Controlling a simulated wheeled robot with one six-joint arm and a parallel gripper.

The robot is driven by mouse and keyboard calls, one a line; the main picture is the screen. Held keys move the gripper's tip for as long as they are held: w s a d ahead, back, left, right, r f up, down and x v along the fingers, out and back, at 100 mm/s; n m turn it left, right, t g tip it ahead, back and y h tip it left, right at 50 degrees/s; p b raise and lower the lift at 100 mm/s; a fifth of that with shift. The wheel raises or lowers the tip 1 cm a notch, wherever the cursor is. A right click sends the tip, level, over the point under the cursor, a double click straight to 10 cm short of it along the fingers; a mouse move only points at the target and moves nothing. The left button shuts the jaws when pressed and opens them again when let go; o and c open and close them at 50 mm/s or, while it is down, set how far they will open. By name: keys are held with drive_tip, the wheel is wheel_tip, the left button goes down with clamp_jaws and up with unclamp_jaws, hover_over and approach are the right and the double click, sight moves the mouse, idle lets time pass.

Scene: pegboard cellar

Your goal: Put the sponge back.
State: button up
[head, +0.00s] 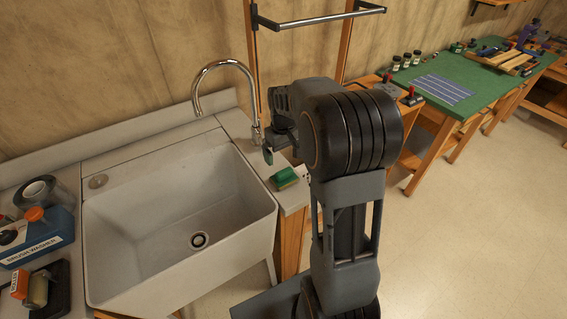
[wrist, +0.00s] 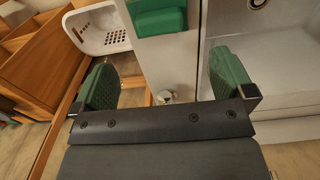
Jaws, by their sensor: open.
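My gripper (head: 268,155) is above the ledge close to the sponge, beside the tap. In the wrist view my gripper (wrist: 166,78) is open with its green pads wide apart, nothing between them. The sponge lies beyond the fingertips, clear of both pads.
The white sink (head: 160,210) and tall chrome tap (head: 228,85) are left of my gripper. A white perforated basket (wrist: 98,28) stands beside the ledge in the wrist view. A blue brush washer jug (head: 40,238) stands far left. A green-topped bench (head: 450,85) stands right.

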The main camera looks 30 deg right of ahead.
drive_tip(key=s+a+r+t, duration=0.2)
drive_tip(key=s+a+r, duration=0.1)
drive_tip(key=s, duration=0.5)
drive_tip(key=s+a+r+m+t, duration=0.1)
drive_tip(key=s+a+r+t, duration=0.1)
drive_tip(key=s+a, duration=0.4)
drive_tip(key=s+r, duration=0.1)
drive_tip(key=s, duration=0.1)
drive_tip(key=shift+s+a, duration=0.2)
drive_tip(key=shift+s, duration=0.2)
idle(0.4)
